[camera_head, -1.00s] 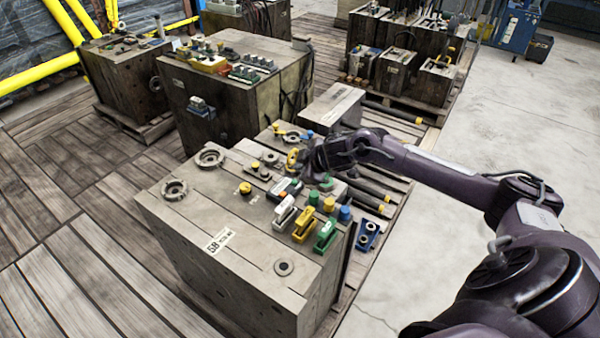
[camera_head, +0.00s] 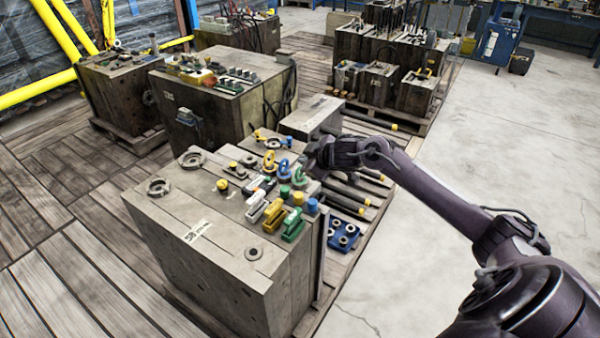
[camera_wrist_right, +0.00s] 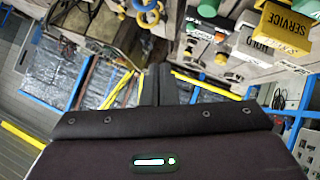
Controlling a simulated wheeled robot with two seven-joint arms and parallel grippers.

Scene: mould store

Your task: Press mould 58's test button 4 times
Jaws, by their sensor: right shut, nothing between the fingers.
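Mould 58 is a worn grey-brown block (camera_head: 205,285) with a white label reading 58 (camera_head: 197,232). On its top are a yellow round knob (camera_head: 222,185), a white-and-dark control box with green and red spots (camera_head: 262,184), and coloured tags and caps. I cannot tell for sure which part is the test button. My right gripper (camera_head: 312,166) is above the block's far right edge, beside the coloured shackles, apart from the control box. My left gripper is out of view.
A blue holed block (camera_head: 343,236) lies on the pallet at right. Other moulds (camera_head: 225,108) stand behind. The concrete floor at right is clear.

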